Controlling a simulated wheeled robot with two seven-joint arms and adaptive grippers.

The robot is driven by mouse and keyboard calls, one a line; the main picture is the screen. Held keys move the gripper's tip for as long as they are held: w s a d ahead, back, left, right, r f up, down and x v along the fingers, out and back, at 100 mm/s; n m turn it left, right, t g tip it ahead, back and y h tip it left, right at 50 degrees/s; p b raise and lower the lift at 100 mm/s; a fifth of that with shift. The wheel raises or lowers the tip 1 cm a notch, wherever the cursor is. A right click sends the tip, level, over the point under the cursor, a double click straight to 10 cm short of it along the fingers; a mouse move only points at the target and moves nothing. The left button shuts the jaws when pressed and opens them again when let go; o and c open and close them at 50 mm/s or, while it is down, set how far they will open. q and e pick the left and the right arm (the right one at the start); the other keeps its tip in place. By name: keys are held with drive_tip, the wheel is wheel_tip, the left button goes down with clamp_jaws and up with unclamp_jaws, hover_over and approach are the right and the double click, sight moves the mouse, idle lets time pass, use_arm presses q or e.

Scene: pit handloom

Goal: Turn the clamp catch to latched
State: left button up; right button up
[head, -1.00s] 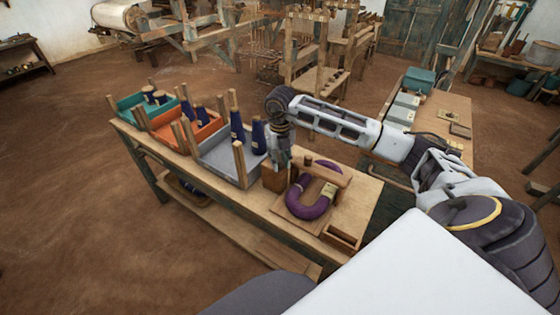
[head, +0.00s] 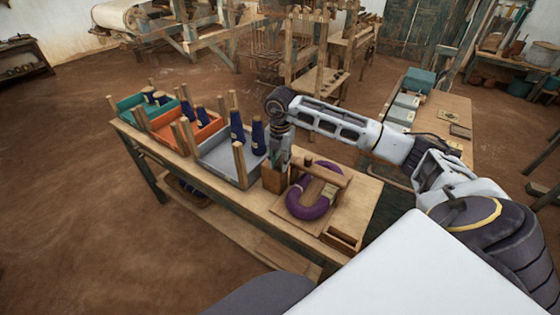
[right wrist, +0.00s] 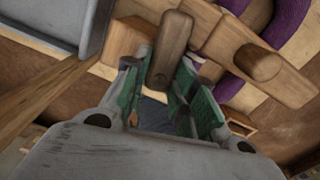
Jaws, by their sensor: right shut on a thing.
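The clamp (head: 328,175) is a wooden bar across a purple yarn hank (head: 308,211) on a board at the table's right end. In the right wrist view, the clamp's wooden bar (right wrist: 228,50) runs past the purple hank (right wrist: 289,20). A rounded wooden lever, which looks like the clamp catch (right wrist: 172,45), lies between my green fingertips. My right gripper (head: 280,166) points down at the clamp's left end and is shut on this catch. In the head view the gripper hides the catch. Whether it is latched cannot be told. My left gripper is out of view.
A grey tray (head: 220,163) with posts and dark blue cones stands left of my right gripper. An orange tray (head: 188,137) and a teal tray (head: 130,112) stand beyond it. A small wooden box (head: 341,237) lies at the table's near right corner.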

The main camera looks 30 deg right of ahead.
sight(280, 163)
drive_tip(key=shift+m, duration=1)
drive_tip(key=o, duration=1)
drive_tip(key=shift+r, duration=6.05)
drive_tip(key=shift+f, duration=0.1)
